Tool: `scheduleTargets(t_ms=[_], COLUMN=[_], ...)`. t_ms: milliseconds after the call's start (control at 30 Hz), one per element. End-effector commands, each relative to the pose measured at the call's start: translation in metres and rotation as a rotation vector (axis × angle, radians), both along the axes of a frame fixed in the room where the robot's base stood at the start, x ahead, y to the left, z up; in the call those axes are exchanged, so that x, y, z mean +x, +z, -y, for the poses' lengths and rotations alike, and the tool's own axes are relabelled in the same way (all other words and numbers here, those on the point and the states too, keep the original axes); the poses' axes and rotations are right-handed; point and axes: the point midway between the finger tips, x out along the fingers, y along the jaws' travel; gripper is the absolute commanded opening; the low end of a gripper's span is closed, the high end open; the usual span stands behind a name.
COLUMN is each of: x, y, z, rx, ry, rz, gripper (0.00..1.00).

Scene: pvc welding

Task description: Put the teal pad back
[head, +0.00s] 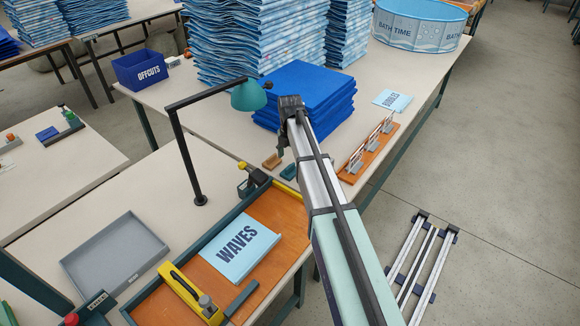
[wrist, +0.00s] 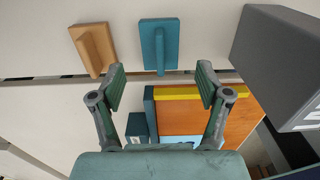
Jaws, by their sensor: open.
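The teal pad (wrist: 159,47) is a flat block with a raised grip along its middle. It lies on the pale table, and in the head view it shows small (head: 289,171), close beside my arm. My gripper (wrist: 161,76) is open and empty, its fingers spread wider than the pad. In the wrist view the pad's near end lies between the fingertips in the picture; I cannot tell the height gap. A similar orange-brown pad (wrist: 93,48) lies to its left, and it also shows in the head view (head: 272,161).
The orange work bed (head: 284,209) with a light blue WAVES sheet (head: 238,247) is near. A teal lamp (head: 249,95) overhangs the table. Dark blue folded sheets (head: 305,92) and a clamp rack (head: 368,150) stand behind. A large grey block (wrist: 280,65) fills the wrist view's right.

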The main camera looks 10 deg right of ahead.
Motion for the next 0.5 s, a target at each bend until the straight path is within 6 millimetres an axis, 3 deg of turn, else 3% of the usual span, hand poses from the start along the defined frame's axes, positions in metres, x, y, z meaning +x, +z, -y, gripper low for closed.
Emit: scheduleTargets(t_ms=[200,500], x=[0.001,0.000], y=[0.041,0.071], z=[0.000,0.000], rx=[0.000,0.000], ry=[0.000,0.000], rz=[0.003,0.000], gripper=[0.76,0.76])
